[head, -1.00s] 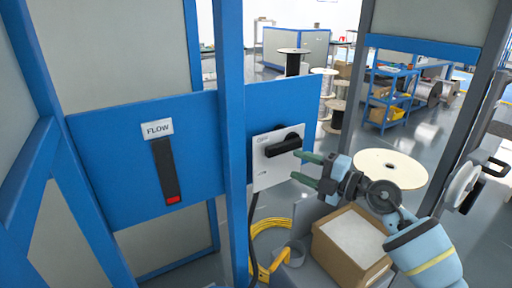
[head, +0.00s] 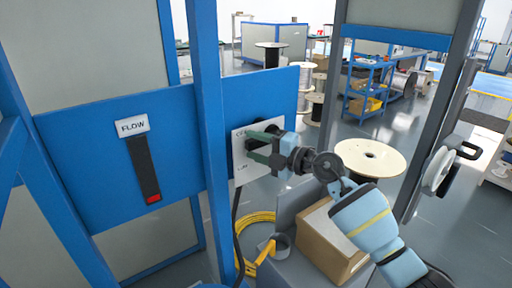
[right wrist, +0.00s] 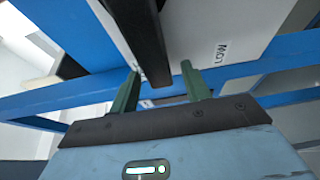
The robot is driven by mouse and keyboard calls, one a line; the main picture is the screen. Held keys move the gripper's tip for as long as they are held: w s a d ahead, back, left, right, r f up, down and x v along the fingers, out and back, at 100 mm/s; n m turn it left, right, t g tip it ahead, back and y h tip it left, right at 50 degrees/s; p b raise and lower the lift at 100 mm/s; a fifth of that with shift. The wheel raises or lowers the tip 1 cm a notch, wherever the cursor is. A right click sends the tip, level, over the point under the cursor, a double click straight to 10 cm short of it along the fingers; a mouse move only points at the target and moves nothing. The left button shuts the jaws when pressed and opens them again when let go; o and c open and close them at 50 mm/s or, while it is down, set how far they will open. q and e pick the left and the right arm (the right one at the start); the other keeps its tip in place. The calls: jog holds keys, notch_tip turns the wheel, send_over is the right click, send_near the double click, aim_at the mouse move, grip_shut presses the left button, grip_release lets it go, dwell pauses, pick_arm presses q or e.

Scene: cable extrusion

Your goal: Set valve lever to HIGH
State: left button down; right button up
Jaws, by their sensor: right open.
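The valve lever (right wrist: 150,45) is a black bar on a white plate (head: 242,176) fixed to the blue panel. In the head view my right gripper largely hides it. My right gripper (head: 256,149) is at the plate, its green fingers pointing left. In the right wrist view the lever's end lies between the two open fingers (right wrist: 160,68), nearer the left one; I cannot tell whether they touch it. A LOW label (right wrist: 223,53) shows on the plate to the right. A FLOW gauge (head: 146,168) shows red only at its bottom. My left gripper is not in view.
A blue post (head: 208,130) stands just left of the plate. Below are a cardboard box (head: 325,247), a yellow cable coil (head: 258,219) and a dark cable. A pale reel (head: 370,160) stands behind my right arm.

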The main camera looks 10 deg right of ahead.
grip_shut()
dwell(0.4)
jog(key=shift+w, duration=0.1)
